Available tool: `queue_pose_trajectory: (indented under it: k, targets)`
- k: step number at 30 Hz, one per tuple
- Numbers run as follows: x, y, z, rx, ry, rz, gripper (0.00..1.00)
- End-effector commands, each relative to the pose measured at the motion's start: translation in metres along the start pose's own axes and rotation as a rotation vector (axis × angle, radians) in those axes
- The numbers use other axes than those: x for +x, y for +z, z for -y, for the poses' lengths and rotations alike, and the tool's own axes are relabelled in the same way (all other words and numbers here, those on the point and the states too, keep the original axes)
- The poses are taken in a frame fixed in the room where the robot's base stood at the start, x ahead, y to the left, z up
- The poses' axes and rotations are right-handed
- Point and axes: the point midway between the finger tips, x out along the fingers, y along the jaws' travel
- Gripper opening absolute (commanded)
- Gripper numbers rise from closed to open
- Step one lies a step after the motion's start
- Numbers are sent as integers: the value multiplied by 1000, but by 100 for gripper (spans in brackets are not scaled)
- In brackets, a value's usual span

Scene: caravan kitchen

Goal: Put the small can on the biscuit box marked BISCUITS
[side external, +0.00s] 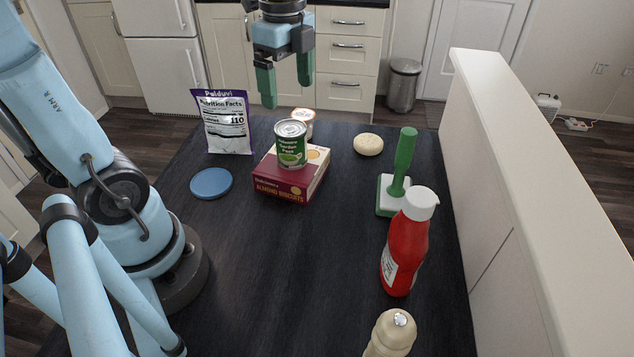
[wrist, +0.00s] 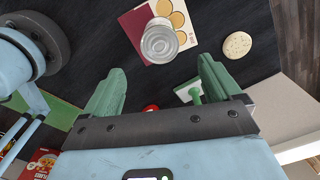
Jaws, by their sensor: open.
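A small green can (side external: 291,145) with a silver lid stands upright on top of the biscuit box (side external: 293,190), a dark red and cream box marked ALMOND BISCUITS. In the wrist view the can's lid (wrist: 159,42) shows over the box (wrist: 133,22). My gripper (side external: 287,95) is open and empty, above the can and apart from it. In the wrist view my gripper's green fingers (wrist: 160,85) are spread with nothing between them.
A white tub (side external: 303,116) stands just behind the can. A round biscuit (side external: 368,145), green-handled brush (side external: 403,165), red bottle (side external: 405,245) and cream mill (side external: 391,333) are right. The front middle table is clear.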

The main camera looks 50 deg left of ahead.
Motion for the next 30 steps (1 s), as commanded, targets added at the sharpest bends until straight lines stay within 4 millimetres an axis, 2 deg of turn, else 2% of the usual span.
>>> queue_pose_trajectory:
  k: [5,11,15,21,25,30]
  targets:
    - [3,-7,-6,-117,-59,-11,91]
    - [22,-28,-19,-504,-234,-112,91]
    - [36,-42,-29,-798,-333,-253,91]
    - [50,-56,-38,-1096,-384,-451,91]
    - [54,-60,-40,-1187,-388,-519,91]
    - [54,-61,-40,-1213,-386,-537,91]
